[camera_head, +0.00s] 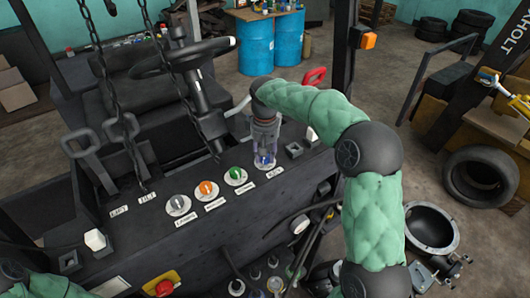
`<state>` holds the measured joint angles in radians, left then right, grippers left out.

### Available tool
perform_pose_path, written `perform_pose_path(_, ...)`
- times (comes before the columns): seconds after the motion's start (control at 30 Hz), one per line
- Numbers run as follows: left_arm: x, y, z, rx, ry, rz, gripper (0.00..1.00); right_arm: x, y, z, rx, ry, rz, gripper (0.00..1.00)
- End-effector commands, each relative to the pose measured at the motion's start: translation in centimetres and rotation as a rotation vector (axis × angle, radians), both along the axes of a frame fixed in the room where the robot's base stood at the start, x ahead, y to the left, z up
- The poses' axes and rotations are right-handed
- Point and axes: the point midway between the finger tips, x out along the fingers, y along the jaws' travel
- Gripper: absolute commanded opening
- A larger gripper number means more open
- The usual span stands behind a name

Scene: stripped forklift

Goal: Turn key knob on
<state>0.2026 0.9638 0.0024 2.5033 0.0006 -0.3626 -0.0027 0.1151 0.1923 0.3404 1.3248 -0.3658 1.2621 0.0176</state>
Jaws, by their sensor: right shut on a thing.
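The dark control panel (150,215) of the forklift has a row of round knobs: a grey one (178,203), an orange one (207,188) and a green one (235,175). My right gripper (264,160) points down at the right end of this row, just right of the green knob. It is shut around a small blue knob, which shows only partly between the fingers. This seems to be the key knob; its small label (272,173) is too small to read surely. My left gripper is out of view; only part of my left arm shows at the lower left.
A steering wheel (180,58) and hanging chains stand behind the panel at the left. A red handle (314,77) is behind my right arm. A red button (163,287) is at the bottom. Blue barrels (255,46) and tyres (480,176) stand farther off.

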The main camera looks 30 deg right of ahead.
Motion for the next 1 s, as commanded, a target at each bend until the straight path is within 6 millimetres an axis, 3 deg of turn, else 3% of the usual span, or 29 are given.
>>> perform_pose_path(0.33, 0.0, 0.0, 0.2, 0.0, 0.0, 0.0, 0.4, -0.05, 0.06, -0.2, 0.001, 0.004, -0.146, 0.04)
perform_pose_path(0.9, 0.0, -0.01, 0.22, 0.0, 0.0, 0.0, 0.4, -0.07, 0.07, -0.23, 0.001, 0.005, -0.175, 0.04)
perform_pose_path(0.93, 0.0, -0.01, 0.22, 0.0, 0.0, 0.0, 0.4, -0.07, 0.07, -0.23, 0.001, 0.005, -0.175, 0.45)
perform_pose_path(1.0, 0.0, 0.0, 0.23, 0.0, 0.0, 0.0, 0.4, -0.06, 0.07, -0.2, 0.001, 0.004, -0.175, 0.6)
